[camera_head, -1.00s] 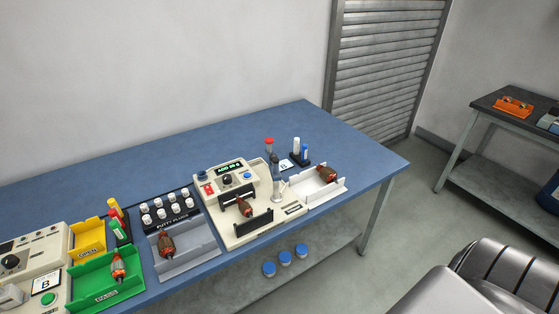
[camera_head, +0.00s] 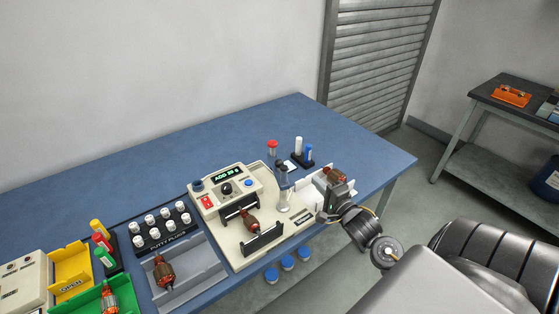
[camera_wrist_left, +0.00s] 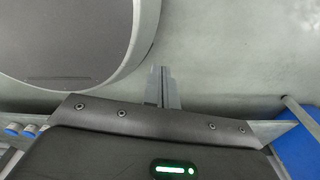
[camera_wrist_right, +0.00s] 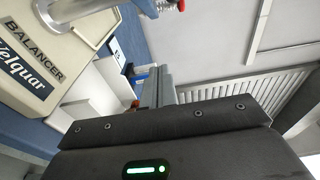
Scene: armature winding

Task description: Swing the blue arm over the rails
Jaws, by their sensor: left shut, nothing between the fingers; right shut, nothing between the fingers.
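The cream balancer (camera_head: 225,200) stands on the blue bench with its display lit. An armature (camera_head: 250,221) with copper windings sits across its dark rails (camera_head: 264,238). The blue arm (camera_head: 284,172) is at the silver post (camera_head: 284,200) on the balancer's right side, clear of the rails; its exact direction is hard to tell. My right gripper (camera_head: 322,215) is shut and empty, right of the post over the white tray. Its closed fingers (camera_wrist_right: 157,84) show in the right wrist view, beside the balancer's front. My left gripper (camera_wrist_left: 162,86) is shut and empty, seen only in its wrist view.
A second armature (camera_head: 335,175) lies in the white tray, partly behind my right gripper. A grey tray (camera_head: 190,280) and putty plugs (camera_head: 163,232) are at left.

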